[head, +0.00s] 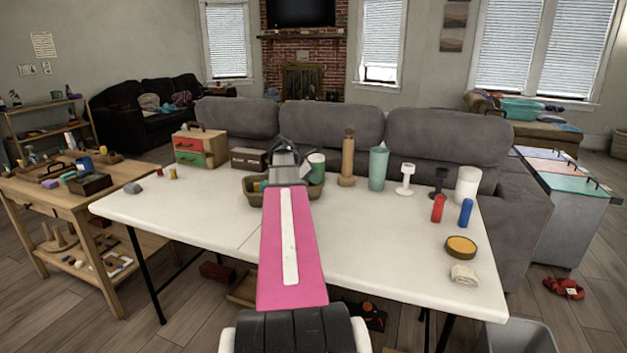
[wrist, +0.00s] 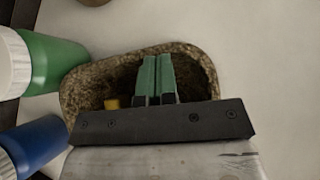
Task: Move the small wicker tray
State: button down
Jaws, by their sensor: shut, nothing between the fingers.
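The small wicker tray (head: 252,193) stands on the white table, behind my gripper in the head view. My arm hides its middle. In the wrist view the brown, rounded tray (wrist: 84,94) lies beyond and around my fingers, with a small yellow thing (wrist: 112,103) inside. My gripper (head: 284,155) is shut, its two green fingertips (wrist: 158,62) side by side over the tray's inside. Nothing shows between them. I cannot tell whether they touch the tray.
A green jar with a white lid (wrist: 45,62) and a blue one (wrist: 35,145) stand close left in the wrist view. A brown cylinder (head: 347,160) and teal cup (head: 378,168) stand right of the tray in the head view. The front of the white table (head: 200,222) is clear.

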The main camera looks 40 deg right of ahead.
jog(key=shift+a, duration=0.1)
jog(key=v, duration=0.8)
jog(key=shift+w+a+r, duration=0.15)
jog(key=shift+w+r, duration=0.05)
jog(key=shift+r, duration=0.05)
jog(key=shift+w+a+r, duration=0.15)
jog(key=shift+a+r, duration=0.25)
jog(key=shift+r, duration=0.05)
